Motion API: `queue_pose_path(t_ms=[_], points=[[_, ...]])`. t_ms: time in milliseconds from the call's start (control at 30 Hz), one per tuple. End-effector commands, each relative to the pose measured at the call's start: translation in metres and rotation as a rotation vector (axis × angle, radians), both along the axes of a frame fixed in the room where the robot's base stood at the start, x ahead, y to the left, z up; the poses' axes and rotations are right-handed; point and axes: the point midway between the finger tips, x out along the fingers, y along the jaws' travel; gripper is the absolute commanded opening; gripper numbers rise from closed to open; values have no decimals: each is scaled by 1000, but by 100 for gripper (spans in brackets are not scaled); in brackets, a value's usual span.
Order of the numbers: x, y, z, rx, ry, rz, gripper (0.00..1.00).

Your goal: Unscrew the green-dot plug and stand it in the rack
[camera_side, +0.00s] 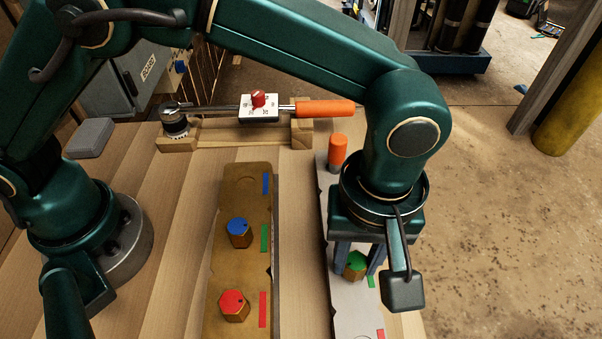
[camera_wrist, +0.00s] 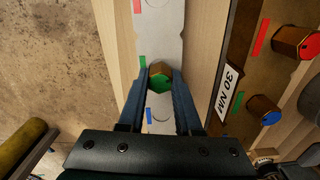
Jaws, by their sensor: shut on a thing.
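The green-dot plug (camera_side: 356,263), a brass hexagonal piece with a green top, is gripped between the two jaws of my gripper (camera_side: 358,258). In the wrist view the plug (camera_wrist: 160,82) sits between the blue fingers (camera_wrist: 160,88), over the pale grey strip (camera_wrist: 172,35) beside its green mark. I cannot tell whether its lower end is seated in the strip or above it. The brown block (camera_side: 220,270) holds a blue-dot plug (camera_side: 239,232) by its green mark and a red-dot plug (camera_side: 234,305) by its red mark. No plug stands by its blue mark.
An orange-topped cylinder (camera_side: 338,148) stands at the strip's far end. An orange-handled torque wrench (camera_side: 325,108) lies across a wooden cradle behind, near a white box with a red knob (camera_side: 258,105). A 30 NM label (camera_wrist: 229,92) faces the gap between strip and block.

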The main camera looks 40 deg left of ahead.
Motion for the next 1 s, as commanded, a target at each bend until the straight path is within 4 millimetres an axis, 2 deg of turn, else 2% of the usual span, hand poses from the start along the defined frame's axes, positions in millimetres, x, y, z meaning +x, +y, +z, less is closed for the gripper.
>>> queue_pose_path(t_ms=[633,667,733,1000], points=[[0,0,-8,0,0,0,0],[0,0,-8,-1,-1,0,41],[0,0,-8,-1,-1,0,67],[0,0,-8,0,0,0,68]])
